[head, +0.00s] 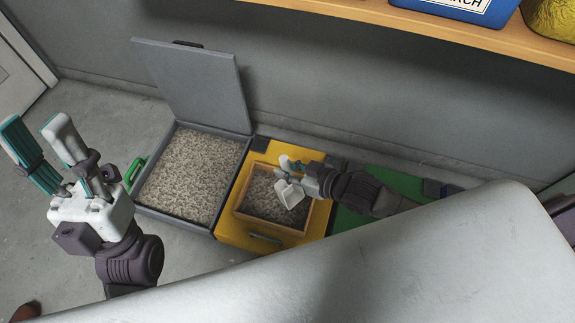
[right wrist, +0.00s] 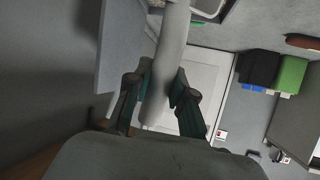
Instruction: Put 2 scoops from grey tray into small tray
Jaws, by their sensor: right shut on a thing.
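The grey tray (head: 148,197) is a large open bin with its lid raised, full of speckled grey-beige granules (head: 192,172). To its right is the small tray (head: 262,223), a wooden-rimmed box on a yellow base, holding some granules. My right gripper (head: 291,169) is shut on a white scoop (head: 290,193), which is over the small tray. In the right wrist view, the scoop's pale handle (right wrist: 166,70) is between the fingers. Whether the scoop holds granules cannot be told. My left gripper (head: 38,140) is open and empty, left of the grey tray.
A green bin (head: 350,212) stands right of the yellow base (head: 229,234), partly hidden by my right arm. The raised lid (head: 195,85) leans near the wall. A wooden shelf (head: 410,30) with a blue box (head: 460,8) is above. A large pale surface fills the front.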

